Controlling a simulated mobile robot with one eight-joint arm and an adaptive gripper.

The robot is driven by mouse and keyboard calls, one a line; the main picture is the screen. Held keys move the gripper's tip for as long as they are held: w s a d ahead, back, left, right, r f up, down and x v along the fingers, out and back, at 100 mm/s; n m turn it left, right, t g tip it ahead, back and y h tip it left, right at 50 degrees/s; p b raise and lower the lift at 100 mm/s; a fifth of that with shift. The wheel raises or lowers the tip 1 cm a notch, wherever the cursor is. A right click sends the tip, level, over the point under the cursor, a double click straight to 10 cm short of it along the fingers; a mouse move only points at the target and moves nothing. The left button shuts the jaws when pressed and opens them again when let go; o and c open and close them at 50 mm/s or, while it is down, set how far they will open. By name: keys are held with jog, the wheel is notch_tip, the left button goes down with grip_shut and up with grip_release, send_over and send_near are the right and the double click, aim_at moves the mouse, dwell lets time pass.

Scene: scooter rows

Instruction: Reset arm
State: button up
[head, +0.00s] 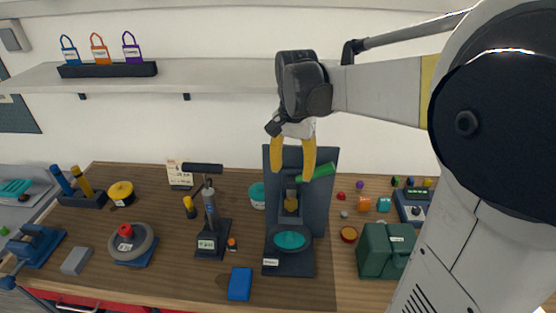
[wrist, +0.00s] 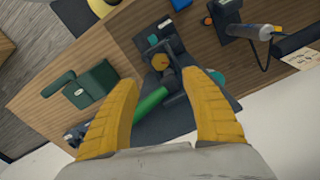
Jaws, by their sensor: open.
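My gripper (head: 294,160) has two yellow fingers spread apart with nothing between them. In the head view it hangs from my raised arm, in front of the dark upright board of a bench device (head: 328,197) with a green handle (head: 318,172). I cannot tell the gap between the fingers and the handle. In the wrist view my gripper (wrist: 162,93) points down at the bench, and the green handle (wrist: 152,103) shows between and beyond the fingers.
A wall shelf (head: 210,75) holds a black rack (head: 108,69) with colored padlock tags. The wooden bench (head: 170,250) bears a pump-like tool (head: 210,220), a wheel (head: 145,252), a blue block (head: 240,284), a green case (head: 375,250) and several small parts.

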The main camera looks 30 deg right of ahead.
jog(key=s+a+f+n+t+b, duration=0.3)
jog(key=s+a+f+n+b, duration=0.2)
jog(key=a+f+b, duration=0.1)
jog(key=s+a+f+n+t+b, duration=0.4)
jog(key=a+f+b, duration=0.3)
jog(key=f+b, duration=0.2)
jog(key=shift+s+a+f+n+b, duration=0.15)
jog(key=shift+s+f+n+b, duration=0.15)
jog(key=shift+s+f+n, duration=0.55)
jog(key=shift+r, duration=0.2)
